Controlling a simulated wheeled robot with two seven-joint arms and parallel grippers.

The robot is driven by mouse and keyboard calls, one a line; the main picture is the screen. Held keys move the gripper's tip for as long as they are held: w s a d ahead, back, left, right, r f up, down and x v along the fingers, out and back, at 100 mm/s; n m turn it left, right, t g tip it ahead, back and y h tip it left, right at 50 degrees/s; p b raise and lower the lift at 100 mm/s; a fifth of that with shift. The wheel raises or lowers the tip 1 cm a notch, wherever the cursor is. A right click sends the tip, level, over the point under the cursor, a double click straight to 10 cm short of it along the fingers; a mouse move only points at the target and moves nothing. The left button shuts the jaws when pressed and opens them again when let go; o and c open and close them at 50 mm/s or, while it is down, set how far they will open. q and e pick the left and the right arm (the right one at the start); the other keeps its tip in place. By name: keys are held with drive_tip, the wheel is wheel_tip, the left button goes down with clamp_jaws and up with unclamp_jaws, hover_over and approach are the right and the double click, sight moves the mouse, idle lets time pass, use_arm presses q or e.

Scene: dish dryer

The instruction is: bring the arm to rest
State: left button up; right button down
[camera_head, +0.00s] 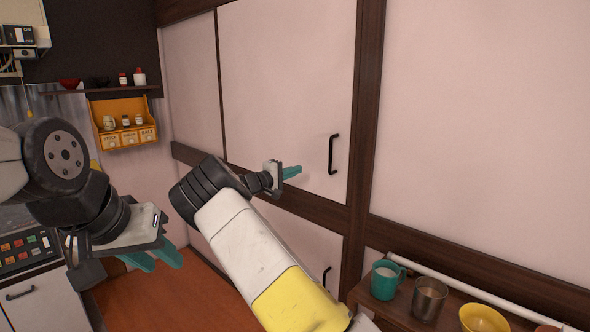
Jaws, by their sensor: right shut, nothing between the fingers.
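My right arm, white and yellow, reaches up from the bottom middle. Its gripper (291,172) has teal fingers that are closed together and empty, in front of the pale cupboard doors and left of a black handle. My left gripper (155,260) is at the lower left. Its two teal fingers point down to the right with a gap between them, and nothing shows in them. Its arm comes in from the left edge.
A wooden shelf (398,306) at the lower right holds a teal mug (385,280), a metal cup (429,298) and a yellow bowl (484,318). Cupboard handles (333,154) stick out. A spice rack (124,122) hangs at the left. Clear orange floor (185,298) shows below.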

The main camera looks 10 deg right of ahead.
drive_tip(key=s+d+f+m+g+y, duration=0.1)
drive_tip(key=s+d+m+g+y, duration=0.25)
drive_tip(key=s+d, duration=0.45)
drive_tip(key=s+d+f+m+g+y, duration=0.2)
drive_tip(key=s+d+g+y, duration=0.15)
drive_tip(key=s, duration=0.75)
drive_tip(key=s+a+r+t+y, duration=0.1)
drive_tip(key=s+a+r+y, duration=0.1)
drive_tip(key=s, duration=0.8)
drive_tip(key=s+a+r+t+y, duration=0.1)
drive_tip(key=s+a+r+y, duration=0.2)
drive_tip(key=s+a, duration=0.4)
drive_tip(key=s+a+r+y, duration=0.2)
drive_tip(key=s+a+y, duration=0.3)
drive_tip(key=s, duration=0.9)
drive_tip(key=shift+s+r+m+t, duration=0.35)
drive_tip(key=shift+m+t, duration=0.05)
drive_tip(key=shift+m, duration=0.05)
